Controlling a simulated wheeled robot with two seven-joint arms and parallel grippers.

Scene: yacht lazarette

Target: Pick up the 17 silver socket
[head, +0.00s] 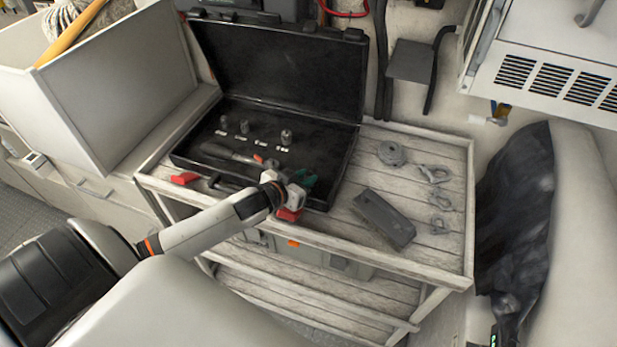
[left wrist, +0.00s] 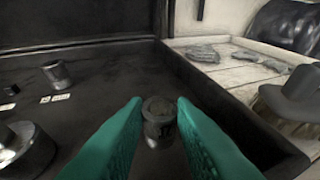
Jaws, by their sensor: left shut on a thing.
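My left gripper (head: 306,179) reaches into the open black socket case (head: 345,165) near its front right. In the left wrist view its green fingers (left wrist: 158,125) are shut on a grey metal socket (left wrist: 158,112), which stands upright between the fingertips. Its size mark is too blurred to read. In the head view the fingers hide this socket. Several other silver sockets stand in a row further back in the case, such as one at the right end (head: 286,137). Their labels are too small to read. My right gripper is in neither view.
The case's lid (head: 280,65) stands open at the back. A ratchet-like tool (head: 230,153) lies left of my gripper. On the slatted table (head: 350,240), a dark grey box (head: 384,218) and several metal fittings (head: 433,173) lie to the right. A white bin (head: 115,90) is at left.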

